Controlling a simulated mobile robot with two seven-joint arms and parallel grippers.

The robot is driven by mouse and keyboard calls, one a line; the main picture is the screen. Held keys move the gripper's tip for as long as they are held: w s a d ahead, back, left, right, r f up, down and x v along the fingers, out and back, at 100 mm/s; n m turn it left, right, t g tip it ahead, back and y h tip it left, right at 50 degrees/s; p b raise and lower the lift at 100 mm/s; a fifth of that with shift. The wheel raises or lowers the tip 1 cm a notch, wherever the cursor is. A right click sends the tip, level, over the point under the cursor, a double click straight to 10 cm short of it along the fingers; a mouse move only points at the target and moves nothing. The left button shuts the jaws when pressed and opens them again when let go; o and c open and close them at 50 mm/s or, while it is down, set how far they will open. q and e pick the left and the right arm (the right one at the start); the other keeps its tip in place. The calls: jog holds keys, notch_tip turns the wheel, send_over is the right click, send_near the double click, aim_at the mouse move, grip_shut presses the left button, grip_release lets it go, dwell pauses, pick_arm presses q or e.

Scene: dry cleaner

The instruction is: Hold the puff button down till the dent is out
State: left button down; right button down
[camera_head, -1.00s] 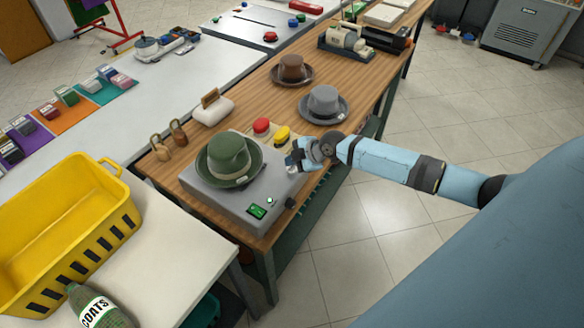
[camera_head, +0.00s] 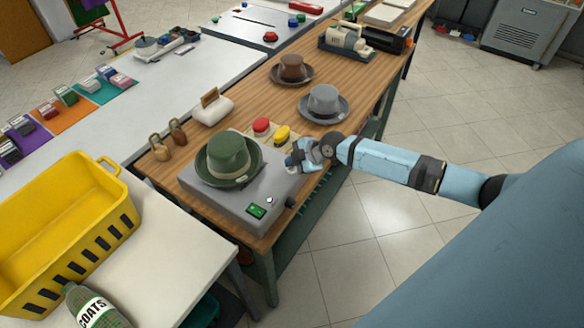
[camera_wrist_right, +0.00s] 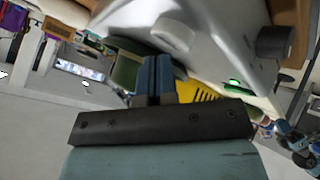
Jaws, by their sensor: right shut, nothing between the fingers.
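The green hat (camera_head: 228,158) sits on the grey steamer box (camera_head: 215,200) on the wooden bench; I cannot make out a dent in it from here. My right gripper (camera_head: 293,161) is shut and empty at the box's right side. In the right wrist view its fingers (camera_wrist_right: 155,78) point at the box, close to a pale round button (camera_wrist_right: 172,38); I cannot tell whether they touch it. That button is hidden by the gripper in the head view. The box's front carries a lit green switch (camera_head: 257,211), a small white lamp (camera_head: 269,200) and a black knob (camera_head: 291,203).
A grey hat (camera_head: 324,102) and a brown hat (camera_head: 292,69) stand farther along the bench. A yellow basket (camera_head: 130,212) is at the left. Open floor lies right of the bench.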

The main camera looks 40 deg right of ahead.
aim_at(292, 169)
jog(key=shift+f+b, duration=0.5)
dwell(0.4)
jog(key=shift+r, duration=0.15)
dwell(2.3)
jog(key=shift+r+p, duration=0.6)
jog(key=shift+r, duration=0.15)
jog(key=shift+r+p, duration=1.7)
jog(key=shift+r, duration=0.85)
